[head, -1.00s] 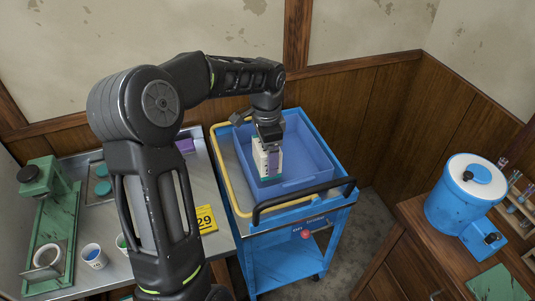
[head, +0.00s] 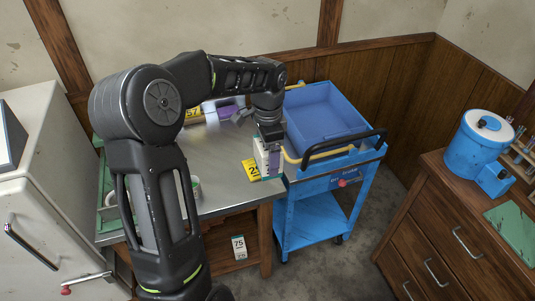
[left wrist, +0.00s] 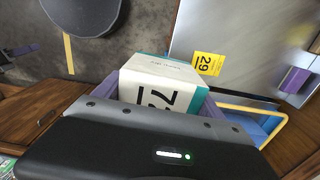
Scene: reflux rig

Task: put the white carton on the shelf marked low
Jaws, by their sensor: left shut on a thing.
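The white carton (head: 266,158) has a teal end and dark print. My left gripper (head: 268,143) is shut on it and holds it in the air, in front of the steel table's right corner and the blue cart's left side. In the left wrist view the carton (left wrist: 160,88) sits between the purple fingers, with large black digits on one face. Below the tabletop is a wooden lower shelf (head: 222,258), where a white piece marked 75 (head: 238,246) stands. I can read no "low" mark. My right gripper is not in view.
The blue cart (head: 318,184) with a blue tub (head: 325,112) and a yellow rail stands right of the steel table (head: 220,172). A yellow card marked 29 (left wrist: 208,63) lies on the table. A white cabinet (head: 40,190) is at left, wooden drawers (head: 440,245) at right.

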